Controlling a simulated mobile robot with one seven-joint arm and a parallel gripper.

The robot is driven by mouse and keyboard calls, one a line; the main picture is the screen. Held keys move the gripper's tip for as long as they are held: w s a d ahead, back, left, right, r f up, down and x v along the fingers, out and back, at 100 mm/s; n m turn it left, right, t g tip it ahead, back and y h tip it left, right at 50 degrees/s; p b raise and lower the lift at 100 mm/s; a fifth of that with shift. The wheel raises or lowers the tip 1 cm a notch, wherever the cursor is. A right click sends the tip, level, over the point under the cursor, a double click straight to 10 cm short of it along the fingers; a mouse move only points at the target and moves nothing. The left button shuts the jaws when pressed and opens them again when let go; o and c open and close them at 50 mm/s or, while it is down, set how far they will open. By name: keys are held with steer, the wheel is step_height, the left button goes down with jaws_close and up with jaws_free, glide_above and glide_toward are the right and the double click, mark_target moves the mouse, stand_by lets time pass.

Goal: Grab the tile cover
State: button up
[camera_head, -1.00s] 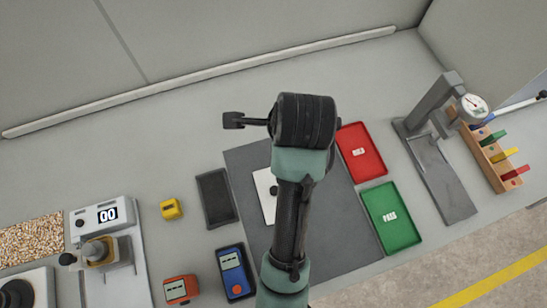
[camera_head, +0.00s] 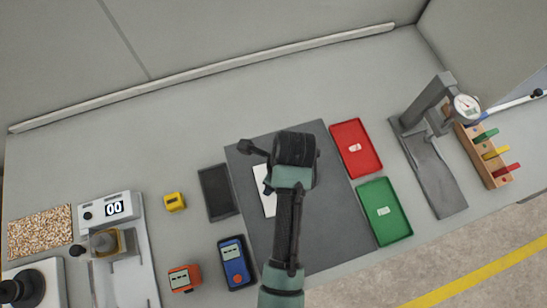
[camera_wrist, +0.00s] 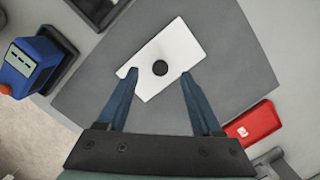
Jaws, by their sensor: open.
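The tile cover looks to be the white rectangular plate (camera_wrist: 182,48) with a round black knob (camera_wrist: 160,68) at its middle. It lies on the dark grey mat (camera_wrist: 235,60). In the wrist view my gripper (camera_wrist: 158,75) is open, its two blue fingers apart on either side of the plate's near part, with the knob between and just beyond the tips. I cannot tell the height of the fingertips above the plate. In the head view the plate (camera_head: 268,200) is partly hidden by my arm, and my fingers are hidden.
Right of the mat (camera_head: 325,240) lie a red tray (camera_head: 370,165) and a green tray (camera_head: 398,230). Left of it are an empty black tray (camera_head: 216,192), a blue meter (camera_head: 235,264), an orange device (camera_head: 184,278) and a yellow block (camera_head: 174,202). The table behind is clear.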

steer(key=shift+f+p, duration=0.3)
steer(key=shift+f, duration=1.8)
jaws_close()
